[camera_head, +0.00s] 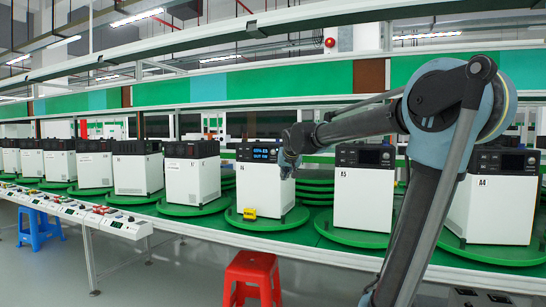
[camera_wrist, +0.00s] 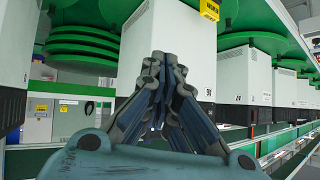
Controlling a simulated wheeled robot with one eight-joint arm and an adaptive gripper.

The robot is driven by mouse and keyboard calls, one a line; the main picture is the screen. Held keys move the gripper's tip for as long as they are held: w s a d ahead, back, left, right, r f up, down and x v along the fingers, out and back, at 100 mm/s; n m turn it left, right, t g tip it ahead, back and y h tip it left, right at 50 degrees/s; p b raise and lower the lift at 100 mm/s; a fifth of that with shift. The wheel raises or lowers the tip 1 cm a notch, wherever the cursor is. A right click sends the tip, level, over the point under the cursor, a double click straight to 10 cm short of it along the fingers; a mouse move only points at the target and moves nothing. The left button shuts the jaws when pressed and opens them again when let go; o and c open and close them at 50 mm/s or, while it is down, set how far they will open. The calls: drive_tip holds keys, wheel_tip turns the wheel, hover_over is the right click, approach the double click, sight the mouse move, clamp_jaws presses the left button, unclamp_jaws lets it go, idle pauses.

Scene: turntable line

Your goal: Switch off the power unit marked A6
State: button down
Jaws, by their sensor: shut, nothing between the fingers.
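The power unit marked A6 (camera_head: 262,190) is a white box with a black top panel, standing on a green round plate. Its screen (camera_head: 264,155) is lit blue, and a yellow tag (camera_head: 249,213) sits at its base. My gripper (camera_head: 288,166) is shut and empty at the upper right of A6's front; I cannot tell whether it touches. In the upside-down wrist view, the shut fingers (camera_wrist: 166,60) stand before A6's white case (camera_wrist: 150,35), with its yellow tag (camera_wrist: 210,10) at the top. The fingers hide A6's panel there, so its switch cannot be made out.
Units A5 (camera_head: 363,197) and A4 (camera_head: 486,212) stand to the right, and several similar units to the left. A red stool (camera_head: 252,268) stands before the line. Low control boxes (camera_head: 122,224) run along the left front. A green shelf edge runs overhead.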

drive_tip(key=w+a+r+t+y, duration=0.1)
drive_tip(key=w+a+r, duration=0.5)
drive_tip(key=a, duration=0.3)
drive_tip(key=shift+w+a+t+y, duration=0.3)
drive_tip(key=shift+w+a+y, duration=0.1)
drive_tip(key=shift+w, duration=0.2)
drive_tip(key=shift+d+r, duration=0.1)
drive_tip(key=w+d, duration=0.3)
drive_tip(key=w, duration=0.5)
drive_tip(key=shift+w+d+r, duration=0.1)
drive_tip(key=shift+w+d, duration=0.15)
drive_tip(key=shift+w, duration=0.5)
idle(1.5)
drive_tip(key=shift+s+a, duration=0.1)
drive_tip(key=shift+s, duration=0.05)
drive_tip(key=shift+s+a, duration=0.2)
drive_tip(key=shift+s, duration=0.4)
drive_tip(key=shift+s+a, duration=0.3)
drive_tip(key=shift+s, duration=0.5)
drive_tip(key=shift+s+a, duration=0.25)
drive_tip(key=shift+s, duration=0.5)
drive_tip(key=shift+s+a, duration=0.3)
drive_tip(key=shift+s, duration=0.5)
